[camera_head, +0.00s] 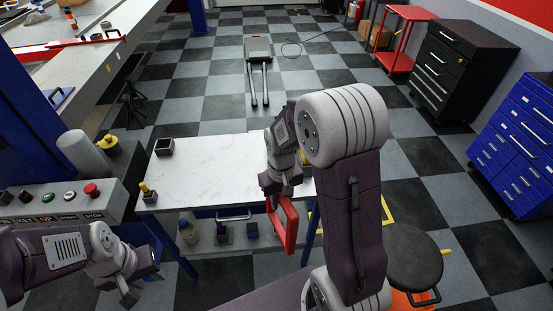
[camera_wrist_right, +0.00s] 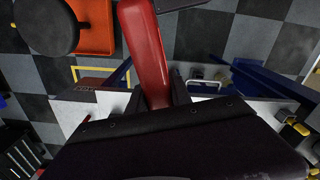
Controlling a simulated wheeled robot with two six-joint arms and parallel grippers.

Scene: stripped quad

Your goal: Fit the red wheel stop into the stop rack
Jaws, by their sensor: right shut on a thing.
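The red wheel stop (camera_head: 289,229) is a red loop-like piece hanging below my right gripper (camera_head: 271,197), at the front edge of the white table. In the right wrist view the wheel stop (camera_wrist_right: 146,50) shows as a long red bar between the two dark fingers (camera_wrist_right: 158,100), which are shut on it. My left gripper (camera_head: 142,288) is at the lower left, in front of the table, with its fingers apart and empty. I cannot make out the stop rack for certain; my right arm hides part of the table's right side.
The white table (camera_head: 215,175) is mostly bare, with a small dark open box (camera_head: 164,147) at its back left and a yellow-topped item (camera_head: 147,190) at its front left. Bottles and a bin stand on the shelf below. A round black stool (camera_head: 412,262) stands at the right.

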